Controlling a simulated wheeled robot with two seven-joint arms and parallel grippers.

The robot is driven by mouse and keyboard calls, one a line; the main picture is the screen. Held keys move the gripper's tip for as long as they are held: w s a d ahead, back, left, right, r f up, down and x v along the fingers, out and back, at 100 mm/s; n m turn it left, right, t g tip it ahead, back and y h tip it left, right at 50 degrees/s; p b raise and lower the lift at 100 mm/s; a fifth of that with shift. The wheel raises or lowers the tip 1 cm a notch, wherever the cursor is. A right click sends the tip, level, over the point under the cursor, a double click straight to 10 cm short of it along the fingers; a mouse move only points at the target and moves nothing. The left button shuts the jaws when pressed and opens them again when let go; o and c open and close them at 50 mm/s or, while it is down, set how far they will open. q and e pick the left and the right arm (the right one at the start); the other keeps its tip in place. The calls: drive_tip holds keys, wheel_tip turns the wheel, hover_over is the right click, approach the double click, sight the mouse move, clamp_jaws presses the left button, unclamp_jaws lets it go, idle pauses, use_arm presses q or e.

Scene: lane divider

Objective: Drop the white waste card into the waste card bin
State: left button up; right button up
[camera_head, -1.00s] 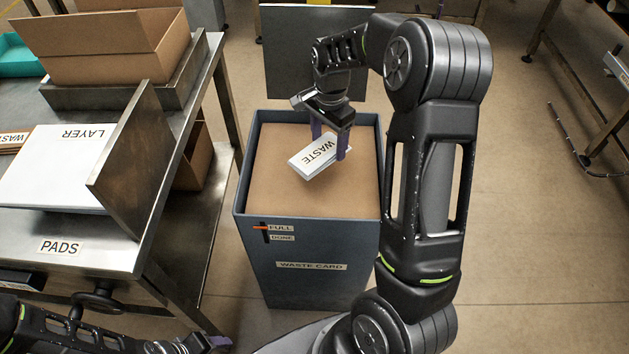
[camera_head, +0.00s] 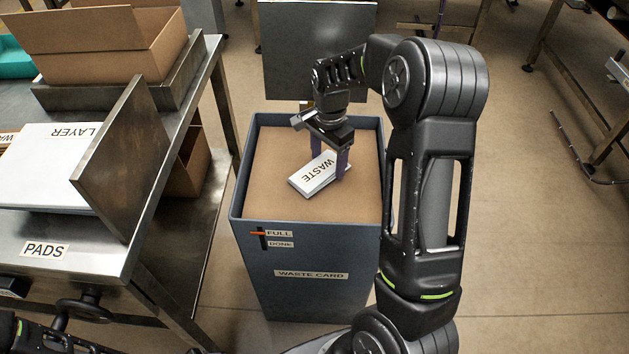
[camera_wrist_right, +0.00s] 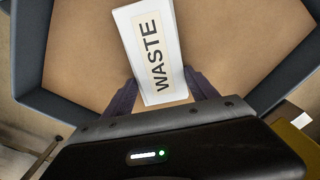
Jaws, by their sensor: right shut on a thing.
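The white waste card (camera_head: 316,174), marked WASTE, is held tilted inside the rim of the waste card bin (camera_head: 310,275). My right gripper (camera_head: 328,165) is shut on its upper right part, with purple fingers at either side. The card (camera_wrist_right: 153,50) also shows in the right wrist view between the fingers (camera_wrist_right: 165,95), over a flat brown surface (camera_wrist_right: 230,45). I cannot tell whether the card touches that surface. The bin is blue-grey and open at the top. My left arm shows only at the bottom left, and its gripper is out of frame.
A steel table (camera_head: 95,250) stands left of the bin, with a white LAYER stack (camera_head: 50,165), an upright metal plate (camera_head: 125,160) and an open cardboard box (camera_head: 100,45). A grey panel (camera_head: 318,50) stands behind the bin.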

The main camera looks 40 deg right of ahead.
drive_tip(key=shift+f, duration=0.15)
drive_tip(key=o, duration=1.4)
wheel_tip(320, 180, up, 8)
drive_tip(key=shift+f+p, duration=0.1)
drive_tip(key=shift+p, duration=0.3)
